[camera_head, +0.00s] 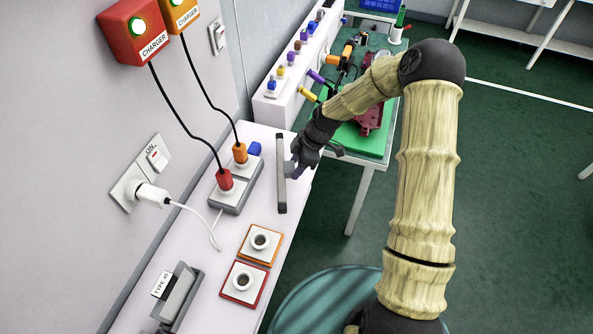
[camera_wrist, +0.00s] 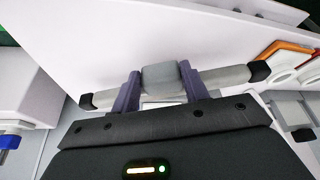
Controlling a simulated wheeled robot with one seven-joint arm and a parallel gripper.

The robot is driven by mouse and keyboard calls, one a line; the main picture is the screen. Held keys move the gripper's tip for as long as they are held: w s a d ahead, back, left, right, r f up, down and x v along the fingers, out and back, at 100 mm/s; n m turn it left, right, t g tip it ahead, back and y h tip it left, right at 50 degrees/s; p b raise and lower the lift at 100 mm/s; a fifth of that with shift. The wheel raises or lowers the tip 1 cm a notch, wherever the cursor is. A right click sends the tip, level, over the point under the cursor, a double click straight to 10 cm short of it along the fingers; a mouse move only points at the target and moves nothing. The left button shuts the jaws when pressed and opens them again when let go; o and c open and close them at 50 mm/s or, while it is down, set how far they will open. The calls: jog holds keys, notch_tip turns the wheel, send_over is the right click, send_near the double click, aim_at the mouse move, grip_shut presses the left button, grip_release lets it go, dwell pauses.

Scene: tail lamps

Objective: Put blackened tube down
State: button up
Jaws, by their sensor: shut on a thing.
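A slim grey tube with dark ends (camera_head: 281,180) is at the right edge of the white counter (camera_head: 222,287). In the wrist view, the tube (camera_wrist: 224,77) lies across the picture, with black caps at both ends and a thicker grey middle. My gripper (camera_head: 290,166) is shut on it. The two purple fingers (camera_wrist: 162,80) hold the tube around its middle section. The tube is at or just above the counter; I cannot tell whether it touches.
A grey power strip (camera_head: 236,190) with red and orange plugs lies left of the tube. Orange-framed (camera_head: 259,244) and red-framed (camera_head: 243,282) sockets and a grey holder (camera_head: 178,296) are nearer. A side table with a green mat (camera_head: 366,141) stands beyond my arm.

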jog(key=shift+a+f+p, duration=0.1)
jog(key=shift+f+p, duration=0.25)
jog(key=shift+f, duration=1.4)
jog(key=o, duration=1.1)
jog(key=shift+f, duration=0.1)
jog(key=b+v, duration=0.2)
jog(key=v, duration=1)
jog(key=shift+b, duration=0.35)
